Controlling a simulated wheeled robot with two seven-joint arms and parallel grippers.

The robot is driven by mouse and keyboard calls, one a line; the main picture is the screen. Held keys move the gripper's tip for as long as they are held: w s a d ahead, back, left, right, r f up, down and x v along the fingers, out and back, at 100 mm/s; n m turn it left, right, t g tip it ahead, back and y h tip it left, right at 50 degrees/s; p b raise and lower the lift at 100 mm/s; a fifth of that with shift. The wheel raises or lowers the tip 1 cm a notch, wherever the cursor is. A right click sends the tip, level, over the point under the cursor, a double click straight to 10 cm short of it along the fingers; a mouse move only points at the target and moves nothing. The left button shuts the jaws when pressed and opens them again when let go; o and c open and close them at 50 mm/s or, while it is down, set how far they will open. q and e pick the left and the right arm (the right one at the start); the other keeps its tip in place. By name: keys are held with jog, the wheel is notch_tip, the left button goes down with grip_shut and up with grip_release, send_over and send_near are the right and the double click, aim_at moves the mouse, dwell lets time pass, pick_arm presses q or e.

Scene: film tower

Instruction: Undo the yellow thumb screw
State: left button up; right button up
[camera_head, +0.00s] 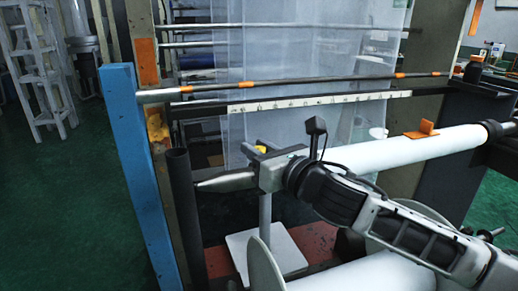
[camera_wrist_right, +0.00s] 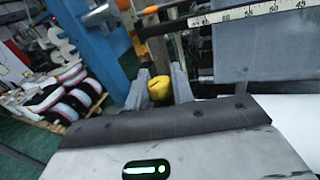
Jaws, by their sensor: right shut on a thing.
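The yellow thumb screw (camera_head: 261,149) shows as a small yellow bit at the near end of the white roll's shaft, mostly hidden by my right gripper (camera_head: 263,152). In the right wrist view the yellow thumb screw (camera_wrist_right: 159,89) sits between the two grey fingers of my right gripper (camera_wrist_right: 161,86), which is shut on it. The screw's lower part and what it threads into are hidden. My left gripper is not in view.
A white roll (camera_head: 400,148) carries an orange clip (camera_head: 422,129). A tapered shaft end (camera_head: 225,181) points left to a dark post (camera_head: 184,200) beside a blue upright (camera_head: 138,170). A ruler bar (camera_head: 320,100) crosses behind. Another roll (camera_head: 370,272) lies below my right arm.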

dwell(0.5)
jog(key=o, duration=1)
jog(key=shift+s, duration=0.1)
jog(key=b+v, duration=0.3)
jog(key=v, duration=1.2)
jog(key=shift+s+d+r, duration=0.1)
jog(key=shift+s+d, duration=0.15)
jog(key=shift+d, duration=0.15)
